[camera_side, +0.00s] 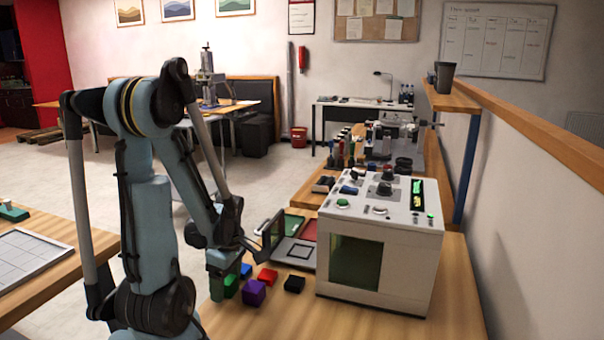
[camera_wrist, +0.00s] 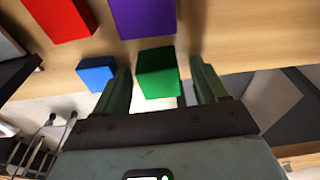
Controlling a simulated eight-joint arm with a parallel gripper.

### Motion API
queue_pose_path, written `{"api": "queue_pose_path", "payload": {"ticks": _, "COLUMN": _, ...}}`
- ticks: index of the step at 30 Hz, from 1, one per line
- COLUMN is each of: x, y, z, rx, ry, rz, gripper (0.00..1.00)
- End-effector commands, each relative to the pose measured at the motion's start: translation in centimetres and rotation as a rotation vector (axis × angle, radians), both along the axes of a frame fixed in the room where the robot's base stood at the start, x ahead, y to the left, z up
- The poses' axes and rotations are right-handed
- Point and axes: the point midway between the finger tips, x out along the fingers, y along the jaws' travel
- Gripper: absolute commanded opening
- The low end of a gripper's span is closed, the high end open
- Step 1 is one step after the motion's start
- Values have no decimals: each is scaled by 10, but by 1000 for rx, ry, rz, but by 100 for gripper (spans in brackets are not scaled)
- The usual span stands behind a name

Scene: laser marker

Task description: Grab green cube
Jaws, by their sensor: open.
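The green cube (camera_side: 231,287) sits on the wooden table near its left edge, partly hidden by my gripper (camera_side: 224,276) in the side view. In the wrist view, the green cube (camera_wrist: 157,73) shows between the two fingers of my gripper (camera_wrist: 160,68), near the fingertips. My gripper is open, with a visible gap between the cube and the right finger. The gap on the left is narrower; I cannot tell whether that finger touches the cube.
A blue cube (camera_wrist: 96,73) lies close outside the left finger in the wrist view. A purple cube (camera_side: 254,292), a red block (camera_side: 267,277) and a black block (camera_side: 294,284) stand nearby. The white laser machine (camera_side: 382,240) stands to the right. Bare table lies in front of it.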

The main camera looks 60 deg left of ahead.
Motion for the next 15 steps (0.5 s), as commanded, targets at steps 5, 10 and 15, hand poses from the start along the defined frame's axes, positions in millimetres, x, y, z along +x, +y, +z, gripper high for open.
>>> {"api": "queue_pose_path", "payload": {"ticks": 5, "x": 0, "y": 0, "z": 0, "rx": 0, "ry": 0, "rz": 0, "gripper": 72}}
{"api": "queue_pose_path", "payload": {"ticks": 10, "x": 0, "y": 0, "z": 0, "rx": 0, "ry": 0, "rz": 0, "gripper": 56}}
{"api": "queue_pose_path", "payload": {"ticks": 15, "x": 0, "y": 0, "z": 0, "rx": 0, "ry": 0, "rz": 0, "gripper": 29}}
